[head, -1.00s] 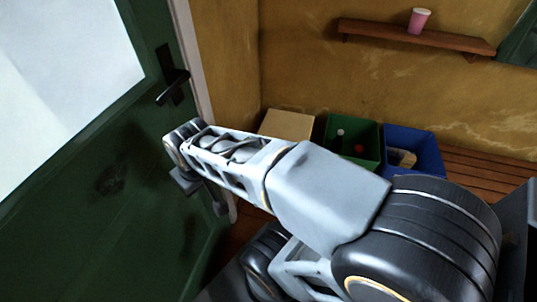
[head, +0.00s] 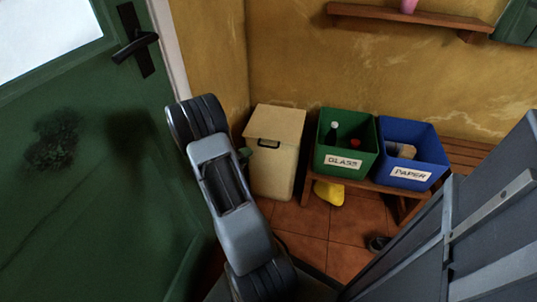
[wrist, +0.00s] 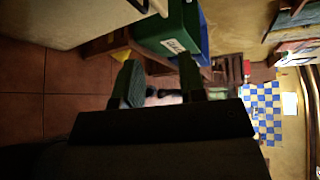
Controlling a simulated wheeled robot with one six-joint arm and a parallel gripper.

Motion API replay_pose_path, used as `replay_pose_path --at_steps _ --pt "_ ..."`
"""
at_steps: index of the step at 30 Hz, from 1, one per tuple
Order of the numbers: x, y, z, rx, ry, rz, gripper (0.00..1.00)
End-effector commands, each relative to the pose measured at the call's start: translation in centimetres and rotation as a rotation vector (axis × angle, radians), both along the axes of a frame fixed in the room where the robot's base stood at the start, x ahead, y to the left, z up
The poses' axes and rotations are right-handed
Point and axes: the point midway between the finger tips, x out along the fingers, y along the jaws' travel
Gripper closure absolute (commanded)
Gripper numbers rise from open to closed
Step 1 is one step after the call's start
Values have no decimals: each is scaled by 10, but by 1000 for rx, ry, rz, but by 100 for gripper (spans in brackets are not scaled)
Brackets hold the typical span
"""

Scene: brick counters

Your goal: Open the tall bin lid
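The tall bin (head: 272,172) is cream and stands upright in the corner by the door. Its lid (head: 275,122) lies shut on top, with a dark handle (head: 268,144) at the front. In the wrist view the bin (wrist: 62,22) fills the upper left, and part of its dark handle shows at the top edge. My gripper (wrist: 160,82) is open, with two dark fingers apart and nothing between them. In the head view my arm hides most of the gripper; a small greenish tip shows by the bin's left front. I cannot tell whether it touches the bin.
A green GLASS crate (head: 345,145) and a blue PAPER crate (head: 412,155) stand on a low wooden bench right of the bin. A yellow object (head: 329,193) lies beneath. A green door (head: 100,180) is close on the left. Tiled floor (head: 305,220) is open in front.

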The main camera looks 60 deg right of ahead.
Motion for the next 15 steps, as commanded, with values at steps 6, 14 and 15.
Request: replay_pose_path --at_steps 6,14,15 --pt "5 -21 -47 -11 277 151 63" --pt "4 -50 -62 -16 337 185 63" --pt "3 -57 -63 -15 336 184 63"
